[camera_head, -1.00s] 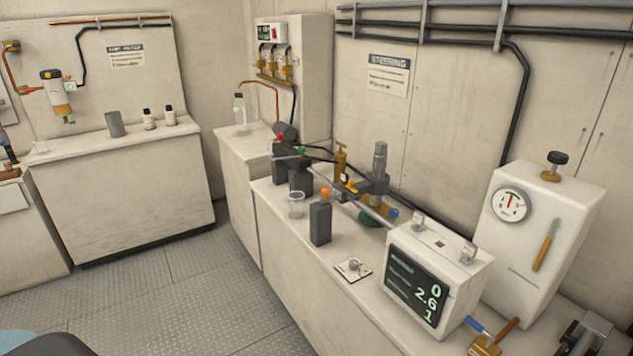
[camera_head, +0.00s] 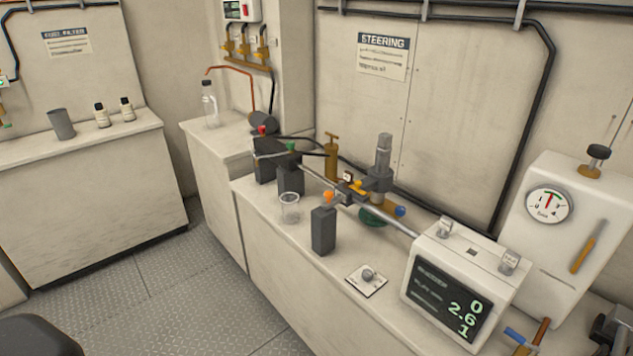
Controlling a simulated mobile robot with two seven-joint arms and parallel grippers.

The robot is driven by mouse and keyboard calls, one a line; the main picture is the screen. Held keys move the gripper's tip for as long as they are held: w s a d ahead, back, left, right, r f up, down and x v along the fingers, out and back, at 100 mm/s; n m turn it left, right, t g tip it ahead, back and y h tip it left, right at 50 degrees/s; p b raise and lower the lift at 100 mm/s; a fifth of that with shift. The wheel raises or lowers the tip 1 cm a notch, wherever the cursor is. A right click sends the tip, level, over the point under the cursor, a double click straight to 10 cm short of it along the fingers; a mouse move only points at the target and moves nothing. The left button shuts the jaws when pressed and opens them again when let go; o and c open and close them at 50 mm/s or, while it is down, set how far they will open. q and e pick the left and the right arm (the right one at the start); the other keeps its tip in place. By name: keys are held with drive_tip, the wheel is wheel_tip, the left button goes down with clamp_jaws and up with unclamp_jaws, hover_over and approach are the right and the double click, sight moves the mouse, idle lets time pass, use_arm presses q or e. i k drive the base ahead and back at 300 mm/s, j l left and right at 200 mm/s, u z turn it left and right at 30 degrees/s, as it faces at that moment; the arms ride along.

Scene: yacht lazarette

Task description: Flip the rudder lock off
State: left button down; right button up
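The steering gear stands on the right-hand bench (camera_head: 385,322) under the STEERING sign (camera_head: 383,53). A metal rod (camera_head: 392,222) runs along it to a grey post (camera_head: 382,165), with a small yellow-orange part (camera_head: 356,186) beside the post. A blue knob (camera_head: 400,211) and a green round base (camera_head: 372,216) sit by the post's foot. A small white plate with a metal knob or toggle (camera_head: 367,276) lies near the bench's front edge. None of these carries a readable label, so I cannot tell which is the rudder lock.
A display box (camera_head: 457,287) reading 0, 2.6, 1 and a white tank with a gauge (camera_head: 566,240) stand at right. A grey block with an orange top (camera_head: 323,232) and a clear cup (camera_head: 289,208) stand upright on the bench. The floor (camera_head: 200,300) is clear.

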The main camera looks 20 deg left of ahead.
sight(331, 202)
drive_tip(key=i+j, duration=0.1)
drive_tip(key=j, duration=0.2)
drive_tip(key=i+j+z, duration=0.1)
drive_tip(key=j, duration=0.2)
drive_tip(key=i+j, duration=0.1)
drive_tip(key=j, duration=0.2)
drive_tip(key=i+j+z, duration=0.1)
drive_tip(key=i+j, duration=0.2)
drive_tip(key=i+j+z, duration=0.1)
drive_tip(key=i+j, duration=0.15)
drive_tip(key=j, duration=0.3)
drive_tip(key=i+j, duration=0.15)
drive_tip(key=i, duration=0.25)
